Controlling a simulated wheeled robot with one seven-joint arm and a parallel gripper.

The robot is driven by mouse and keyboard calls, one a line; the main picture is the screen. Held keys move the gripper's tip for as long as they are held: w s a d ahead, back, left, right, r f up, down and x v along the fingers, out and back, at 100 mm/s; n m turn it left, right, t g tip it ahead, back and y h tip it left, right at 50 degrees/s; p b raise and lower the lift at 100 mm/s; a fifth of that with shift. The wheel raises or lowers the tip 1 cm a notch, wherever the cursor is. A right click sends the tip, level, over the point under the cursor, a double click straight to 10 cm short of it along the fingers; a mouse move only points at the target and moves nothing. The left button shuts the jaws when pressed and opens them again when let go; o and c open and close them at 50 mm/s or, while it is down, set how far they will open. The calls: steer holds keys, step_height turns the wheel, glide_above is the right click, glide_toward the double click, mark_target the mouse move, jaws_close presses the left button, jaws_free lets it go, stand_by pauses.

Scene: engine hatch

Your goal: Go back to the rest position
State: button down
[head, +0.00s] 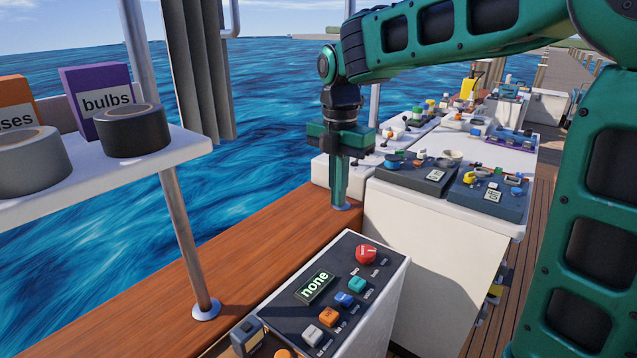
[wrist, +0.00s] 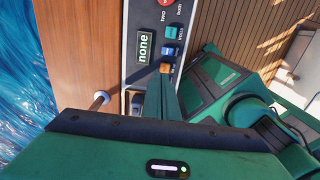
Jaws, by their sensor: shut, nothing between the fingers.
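My gripper (head: 340,205) points straight down in the head view, above the wooden ledge at the left of the white counter. Its green fingers are together and hold nothing. In the wrist view its shut fingers (wrist: 167,75) stick up over the edge of a dark control panel. My green arm arches across the top right of the head view.
The control panel (head: 325,300) with a "none" display, a red knob (head: 366,254) and several coloured buttons stands below. A shelf (head: 100,180) with tape rolls and boxes is at left, on a metal post (head: 187,245). The white counter (head: 430,235) carries several devices.

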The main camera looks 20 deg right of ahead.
steer(key=shift+d, duration=0.1)
steer(key=s+d+f+m, duration=0.3)
steer(key=s+d+m, duration=0.9)
steer(key=d+m, duration=0.25)
steer(key=s+d+f+m, duration=0.2)
steer(key=s+f+m, duration=0.1)
steer(key=s+m, duration=0.4)
steer(key=s+d+f+m, duration=0.3)
steer(key=s+m, duration=0.5)
steer(key=m, duration=0.2)
steer(key=shift+s+d+f, duration=0.2)
steer(key=shift+s, duration=0.1)
steer(key=shift+w+f, duration=0.25)
steer(key=shift+w, duration=0.4)
